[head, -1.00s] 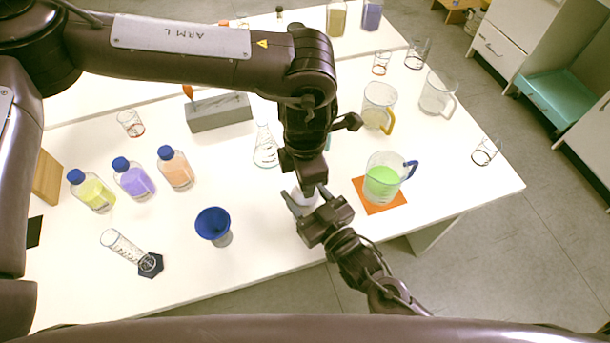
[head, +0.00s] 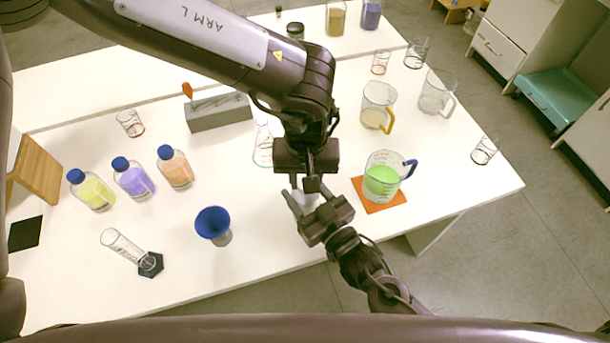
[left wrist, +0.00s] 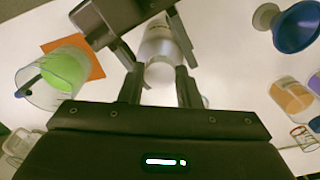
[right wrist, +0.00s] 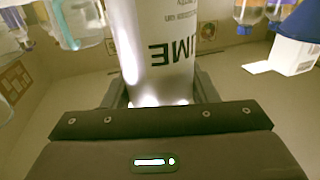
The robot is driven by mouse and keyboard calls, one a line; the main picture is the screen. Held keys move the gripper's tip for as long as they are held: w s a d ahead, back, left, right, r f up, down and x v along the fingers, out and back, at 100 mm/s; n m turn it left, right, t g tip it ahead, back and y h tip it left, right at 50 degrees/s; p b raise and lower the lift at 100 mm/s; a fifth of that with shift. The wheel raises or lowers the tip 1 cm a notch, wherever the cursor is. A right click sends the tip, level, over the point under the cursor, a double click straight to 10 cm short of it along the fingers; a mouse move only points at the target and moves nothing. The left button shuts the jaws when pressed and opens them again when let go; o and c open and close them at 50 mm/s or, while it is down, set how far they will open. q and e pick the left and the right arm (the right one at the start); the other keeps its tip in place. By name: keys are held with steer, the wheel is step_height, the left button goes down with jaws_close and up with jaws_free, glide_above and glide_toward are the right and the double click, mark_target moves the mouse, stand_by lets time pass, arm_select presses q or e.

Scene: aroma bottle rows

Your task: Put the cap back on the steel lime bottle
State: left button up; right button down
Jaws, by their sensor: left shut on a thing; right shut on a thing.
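The steel lime bottle (right wrist: 165,50) fills the middle of the right wrist view, with "LIME" on its side. My right gripper (head: 304,203) is shut around the bottle's body; in the head view the bottle is mostly hidden by the grippers. My left gripper (head: 311,185) points down from above, directly over the bottle. In the left wrist view, it is shut on the pale steel cap (left wrist: 160,74), which lines up with the bottle's top (left wrist: 160,42). I cannot tell whether cap and bottle touch.
A jug of green liquid (head: 382,181) on an orange mat (head: 377,207) stands close right. A conical flask (head: 264,150) stands just behind left. A blue funnel (head: 213,223) and blue-capped bottles (head: 134,178) are left. The table's front edge is near.

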arm_select(q)
steer(key=shift+r+m, duration=0.1)
steer(key=shift+m, duration=0.2)
steer(key=shift+a, duration=0.1)
steer(key=o, duration=0.9)
steer(key=shift+o, duration=0.2)
steer(key=shift+r, duration=2.25)
steer(key=shift+c, duration=0.2)
